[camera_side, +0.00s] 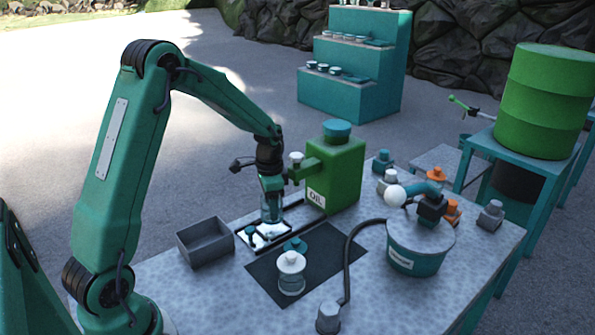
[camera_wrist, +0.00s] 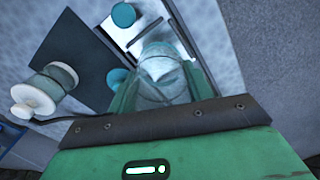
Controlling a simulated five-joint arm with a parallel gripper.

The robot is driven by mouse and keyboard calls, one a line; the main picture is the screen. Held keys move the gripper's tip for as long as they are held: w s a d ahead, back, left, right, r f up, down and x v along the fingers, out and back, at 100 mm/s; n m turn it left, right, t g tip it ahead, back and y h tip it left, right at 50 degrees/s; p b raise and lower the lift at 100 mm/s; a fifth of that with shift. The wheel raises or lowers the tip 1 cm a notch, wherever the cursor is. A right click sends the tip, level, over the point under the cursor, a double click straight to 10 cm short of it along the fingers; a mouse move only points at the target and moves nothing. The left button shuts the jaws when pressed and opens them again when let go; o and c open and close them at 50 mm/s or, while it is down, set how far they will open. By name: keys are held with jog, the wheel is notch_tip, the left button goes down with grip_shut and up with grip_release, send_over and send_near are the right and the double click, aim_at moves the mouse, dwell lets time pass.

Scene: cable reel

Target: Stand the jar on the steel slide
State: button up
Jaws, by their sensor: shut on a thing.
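The steel slide (camera_side: 273,236) is a shiny, mirror-like plate between dark rails on the table, left of the green oil can. It also shows in the wrist view (camera_wrist: 123,34), partly hidden by the jar. My gripper (camera_side: 271,208) points down over the slide and is shut on a clear glass jar (camera_wrist: 160,68). In the wrist view the jar sits between the two green fingers. In the side view the jar is mostly hidden by the fingers and looks about upright. I cannot tell whether its base touches the slide.
A green oil can (camera_side: 345,175) stands close right of my gripper. A grey open box (camera_side: 205,246) is left of the slide. A dark mat (camera_side: 262,268) with a white spool (camera_side: 291,273) and a teal knob-topped piece (camera_side: 295,245) lies in front. A teal tub (camera_side: 415,262) stands right.

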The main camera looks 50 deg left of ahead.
jog(key=shift+f, duration=1.6)
jog(key=shift+f, duration=0.15)
jog(key=o, duration=1.1)
jog(key=shift+c, duration=0.2)
notch_tip(320, 180, up, 12)
jog(key=shift+r, duration=0.2)
